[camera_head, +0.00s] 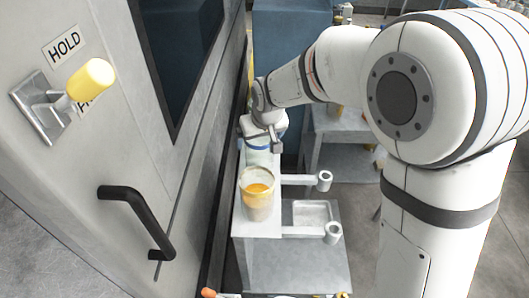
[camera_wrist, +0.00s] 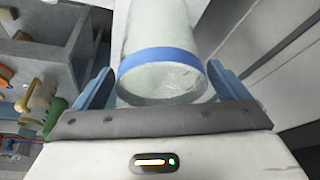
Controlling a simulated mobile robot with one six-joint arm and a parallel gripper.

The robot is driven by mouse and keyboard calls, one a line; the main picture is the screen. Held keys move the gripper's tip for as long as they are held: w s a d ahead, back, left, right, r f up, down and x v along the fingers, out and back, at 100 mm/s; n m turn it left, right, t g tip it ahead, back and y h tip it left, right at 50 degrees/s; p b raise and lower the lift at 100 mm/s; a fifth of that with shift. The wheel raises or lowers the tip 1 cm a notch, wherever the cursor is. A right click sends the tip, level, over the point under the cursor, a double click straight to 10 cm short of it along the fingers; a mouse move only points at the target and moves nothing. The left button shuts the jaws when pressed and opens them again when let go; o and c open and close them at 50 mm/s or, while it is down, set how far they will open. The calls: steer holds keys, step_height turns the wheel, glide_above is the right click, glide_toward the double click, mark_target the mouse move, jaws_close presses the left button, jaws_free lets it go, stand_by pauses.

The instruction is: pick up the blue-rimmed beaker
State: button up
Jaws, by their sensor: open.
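The blue-rimmed beaker (camera_wrist: 162,78) is a clear, whitish cylinder with a blue band, and it fills the upper middle of the wrist view. My gripper (camera_wrist: 160,70) is open, with one blue finger on each side of the beaker. A narrow gap shows on the right; the left finger looks very near the wall, and I cannot tell whether it touches. In the head view the beaker (camera_head: 258,158) stands on a narrow grey stand, its upper part partly hidden by my gripper (camera_head: 262,138).
A second beaker with orange contents (camera_head: 258,200) stands close in front on the same stand (camera_head: 262,232). Two arms with ring ends (camera_head: 324,180) stick out to the right. A grey door panel with a black handle (camera_head: 140,215) and yellow knob (camera_head: 91,79) lies to the left.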

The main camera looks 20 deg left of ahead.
steer(key=shift+x, duration=1.25)
steer(key=shift+c, duration=0.4)
steer(key=c, duration=1)
